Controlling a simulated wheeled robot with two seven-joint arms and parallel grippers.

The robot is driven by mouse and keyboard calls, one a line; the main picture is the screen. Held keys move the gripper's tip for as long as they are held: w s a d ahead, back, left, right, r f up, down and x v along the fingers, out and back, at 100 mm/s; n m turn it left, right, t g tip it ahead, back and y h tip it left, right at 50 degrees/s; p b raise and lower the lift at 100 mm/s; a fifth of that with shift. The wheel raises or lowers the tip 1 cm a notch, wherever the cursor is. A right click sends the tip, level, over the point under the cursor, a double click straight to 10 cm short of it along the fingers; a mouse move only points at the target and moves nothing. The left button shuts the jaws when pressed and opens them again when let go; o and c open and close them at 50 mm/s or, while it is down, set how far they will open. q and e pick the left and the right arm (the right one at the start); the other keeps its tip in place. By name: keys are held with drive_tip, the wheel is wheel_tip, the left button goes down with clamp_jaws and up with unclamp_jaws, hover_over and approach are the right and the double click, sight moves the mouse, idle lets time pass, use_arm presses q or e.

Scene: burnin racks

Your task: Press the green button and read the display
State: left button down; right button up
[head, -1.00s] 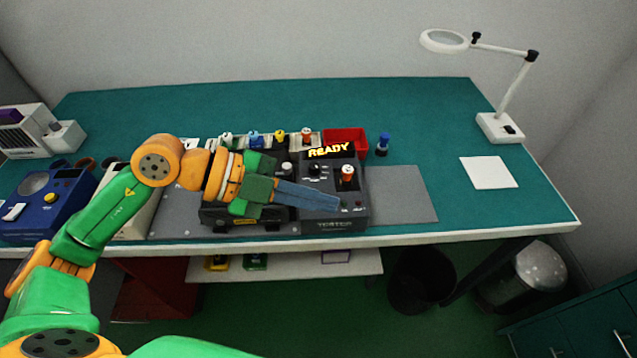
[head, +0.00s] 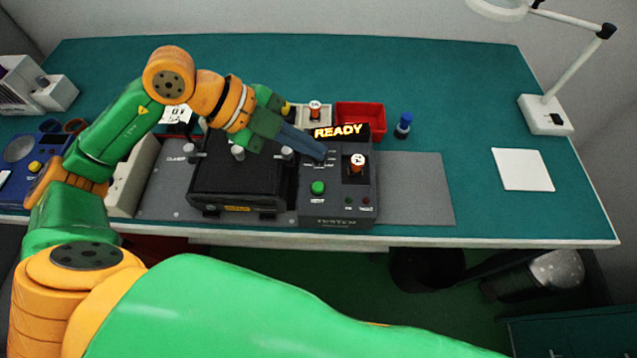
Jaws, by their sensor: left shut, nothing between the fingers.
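The tester (head: 335,205) is a dark grey box on the bench. Its green button (head: 318,187) is on the left part of its top face and is in plain view. The display (head: 338,131) at its back edge reads READY in yellow letters. My left gripper (head: 322,153) is shut and empty. Its fingertips are over the tester's top, behind the green button and apart from it in the picture. The fingers hide part of the panel there. I cannot tell whether the tips touch the panel. My right gripper is not in view.
A black box (head: 238,180) stands left of the tester. An orange-and-white part (head: 357,160) sits in the tester's right side. A red bin (head: 361,117) and a blue-capped part (head: 403,125) are behind it. A grey mat (head: 418,190) to the right is clear.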

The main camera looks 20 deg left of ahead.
sight(312, 188)
use_arm(q)
wheel_tip(312, 188, down, 8)
drive_tip(key=b, duration=0.6)
drive_tip(key=shift+s+r, duration=0.15)
drive_tip(key=shift+r, duration=0.1)
drive_tip(key=shift+f+b, duration=0.15)
drive_tip(key=shift+b, duration=0.15)
idle(1.1)
drive_tip(key=shift+f+b, duration=0.3)
drive_tip(key=shift+f, duration=0.1)
drive_tip(key=shift+f+b, duration=0.35)
drive_tip(key=shift+f, duration=0.1)
idle(0.4)
drive_tip(key=shift+r+p, duration=0.85)
drive_tip(key=shift+r, duration=0.15)
